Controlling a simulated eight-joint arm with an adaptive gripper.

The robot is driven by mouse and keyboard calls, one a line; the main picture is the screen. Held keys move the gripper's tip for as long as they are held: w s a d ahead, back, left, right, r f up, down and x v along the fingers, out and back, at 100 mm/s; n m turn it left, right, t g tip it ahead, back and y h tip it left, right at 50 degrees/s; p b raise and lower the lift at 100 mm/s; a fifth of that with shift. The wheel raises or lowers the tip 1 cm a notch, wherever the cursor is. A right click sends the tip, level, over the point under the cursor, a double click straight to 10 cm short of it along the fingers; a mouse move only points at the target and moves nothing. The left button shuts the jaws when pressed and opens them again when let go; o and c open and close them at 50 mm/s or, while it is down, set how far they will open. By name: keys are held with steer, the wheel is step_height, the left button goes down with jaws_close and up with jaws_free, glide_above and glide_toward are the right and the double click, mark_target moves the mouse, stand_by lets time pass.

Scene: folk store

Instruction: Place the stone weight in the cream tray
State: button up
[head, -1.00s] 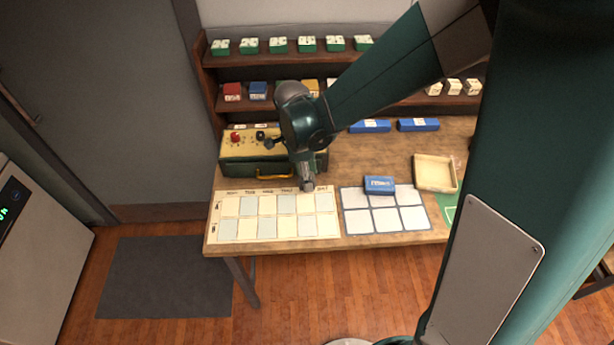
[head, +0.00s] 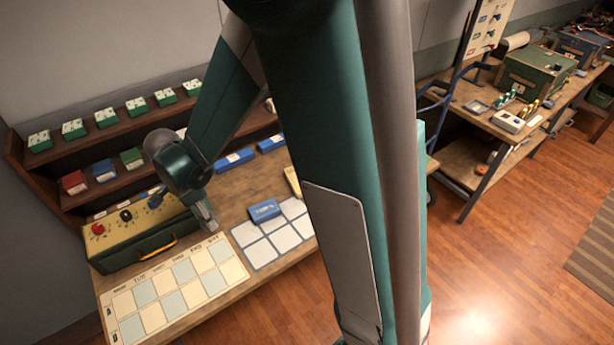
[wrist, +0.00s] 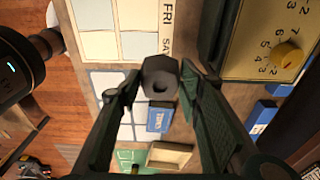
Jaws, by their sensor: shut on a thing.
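My gripper (head: 208,222) is shut on a dark grey, six-sided block with a round hollow, which I take for the stone weight (wrist: 160,77). In the wrist view the block sits between the two fingertips. In the head view the gripper is over the table near the right end of the day chart, and the block is hard to make out. The cream tray (head: 292,182) is mostly hidden behind my own body in the head view. The wrist view shows the tray (wrist: 170,152) lower down, apart from the gripper, beyond a blue box.
The blue box (head: 264,210) lies on a white grid sheet (head: 262,252). The day chart (head: 180,290) lies left of it. A green case with a yellow dial panel (head: 135,240) stands behind the chart. Shelves with small boxes (head: 106,117) line the back.

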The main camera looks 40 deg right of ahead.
steer(key=w+d+p, duration=0.1)
steer(key=w+d, duration=0.1)
steer(key=d, duration=1.8)
steer(key=w+d+p, duration=0.1)
steer(key=w+d, duration=0.1)
steer(key=d, duration=1.9)
steer(key=shift+d+r+n, duration=0.15)
steer(key=shift+r+n, duration=0.15)
steer(key=shift+w, duration=0.1)
steer(key=shift+f, duration=2.95)
steer(key=shift+f, duration=2.1)
steer(key=shift+f, duration=0.1)
